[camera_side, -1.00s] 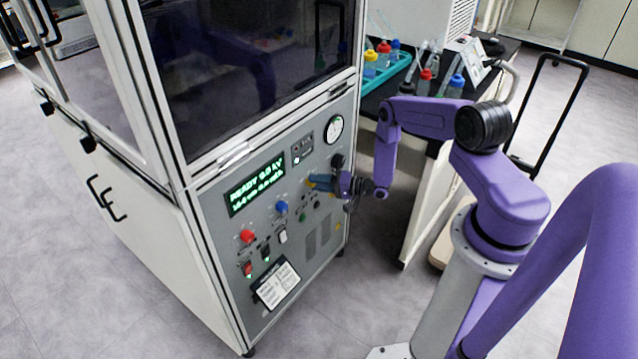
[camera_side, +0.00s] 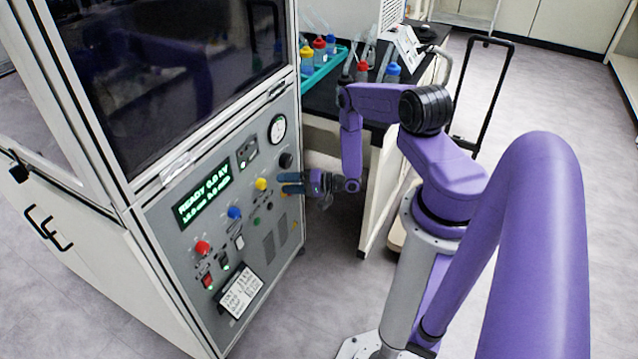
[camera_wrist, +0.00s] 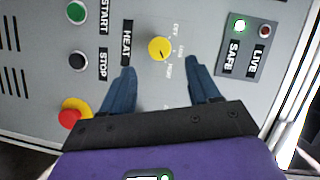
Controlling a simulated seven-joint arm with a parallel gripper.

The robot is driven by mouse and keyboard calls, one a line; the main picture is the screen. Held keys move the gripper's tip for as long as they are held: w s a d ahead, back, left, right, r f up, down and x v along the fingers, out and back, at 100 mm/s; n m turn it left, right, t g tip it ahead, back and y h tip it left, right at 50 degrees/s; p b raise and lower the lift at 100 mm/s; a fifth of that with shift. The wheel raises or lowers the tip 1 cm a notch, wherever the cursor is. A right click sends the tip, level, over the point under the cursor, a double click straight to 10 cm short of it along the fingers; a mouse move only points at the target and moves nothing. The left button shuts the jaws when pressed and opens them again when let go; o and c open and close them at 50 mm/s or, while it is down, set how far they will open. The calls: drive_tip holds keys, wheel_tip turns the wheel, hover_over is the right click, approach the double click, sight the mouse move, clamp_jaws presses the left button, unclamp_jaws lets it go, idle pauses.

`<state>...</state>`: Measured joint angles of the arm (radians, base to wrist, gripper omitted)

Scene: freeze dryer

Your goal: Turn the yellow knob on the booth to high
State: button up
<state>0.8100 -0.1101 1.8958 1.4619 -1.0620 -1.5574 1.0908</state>
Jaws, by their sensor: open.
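The yellow knob (camera_side: 261,184) sits on the grey front panel of the booth (camera_side: 160,245), right of a blue knob. In the wrist view the yellow knob (camera_wrist: 160,49) shows a dark pointer mark toward its lower right. Small labels surround it; I cannot read them surely. My gripper (camera_side: 284,184) is at the panel, just right of the knob in the side view. In the wrist view my gripper's (camera_wrist: 160,68) blue fingers are apart, their tips on either side of and slightly below the knob. I see no contact with the knob.
A blue knob (camera_side: 234,213), a red knob (camera_side: 202,247) and a lit display (camera_side: 204,193) are on the panel. A red and yellow button (camera_wrist: 72,113) is left of the fingers in the wrist view. A bench with bottles (camera_side: 330,60) stands behind.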

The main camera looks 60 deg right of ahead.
drive_tip(key=v, duration=1.1)
drive_tip(key=w+a+r+n+g, duration=0.2)
drive_tip(key=w+r+n+g, duration=0.15)
drive_tip(key=w+n, duration=0.2)
drive_tip(key=w+a+r+n+g, duration=0.2)
drive_tip(key=w+a+n+g, duration=0.15)
drive_tip(key=w, duration=0.35)
drive_tip(key=a+r+n+g+h, duration=0.35)
drive_tip(key=a+r+n, duration=0.25)
drive_tip(key=a+r, duration=0.75)
drive_tip(key=s+a+r+n+h, duration=0.1)
drive_tip(key=s+a+r+n, duration=0.1)
drive_tip(key=s+a+r, duration=0.4)
drive_tip(key=s+a+r+n+g, duration=0.1)
drive_tip(key=s+r, duration=0.4)
drive_tip(key=s, duration=0.7)
drive_tip(key=s+a+r+n+g+h, duration=0.1)
drive_tip(key=s+r+n+g, duration=0.2)
drive_tip(key=s, duration=1)
drive_tip(key=shift+s+r+n+g, duration=0.25)
drive_tip(key=shift+r+n+g, duration=0.1)
drive_tip(key=shift+r+n, duration=0.6)
